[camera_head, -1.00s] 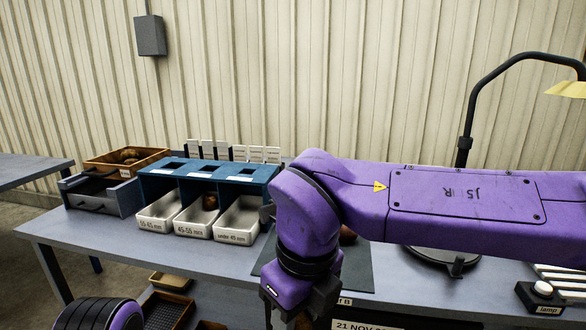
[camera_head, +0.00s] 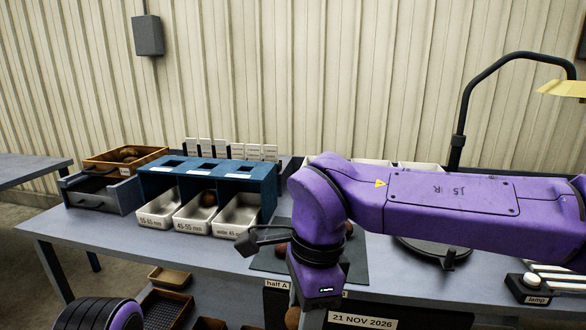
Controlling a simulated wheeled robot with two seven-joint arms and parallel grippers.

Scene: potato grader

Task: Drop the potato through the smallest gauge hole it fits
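The blue gauge stand (camera_head: 268,186) has three square holes in its top. Below them are white bins marked 55-65 mm (camera_head: 155,222), 45-55 mm (camera_head: 190,227) and under 45 mm (camera_head: 229,231). A brown potato (camera_head: 208,198) lies in the 45-55 mm bin. Another potato (camera_head: 348,228) shows partly beside my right wrist, over the dark mat (camera_head: 269,259).
A lamp (camera_head: 459,140) stands at right, near a white-buttoned box (camera_head: 531,282). White cards stand behind the gauge; lower crates (camera_head: 167,312) sit below the table's front.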

